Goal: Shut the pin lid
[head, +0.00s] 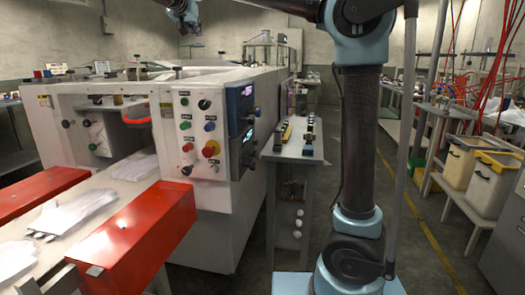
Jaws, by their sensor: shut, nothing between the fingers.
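My gripper (190,46) shows small and dark at the upper left, at the end of my arm, which reaches across the top of the picture. It hangs above and behind the white machine (240,80). Its fingers are shut with nothing seen between them. I cannot tell which part is the pin lid. The machine's front has an open recess with an orange-red curved handle (137,120). Two long red covers, a near one (130,240) and a far one (40,190), lie on either side of white gloves (75,208).
A control panel (208,135) with buttons faces front. A narrow table (295,152) with small items stands right of the machine. Bins with yellow rims (465,165) and red hoses (490,75) are at the right. Bare floor (425,245) lies between.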

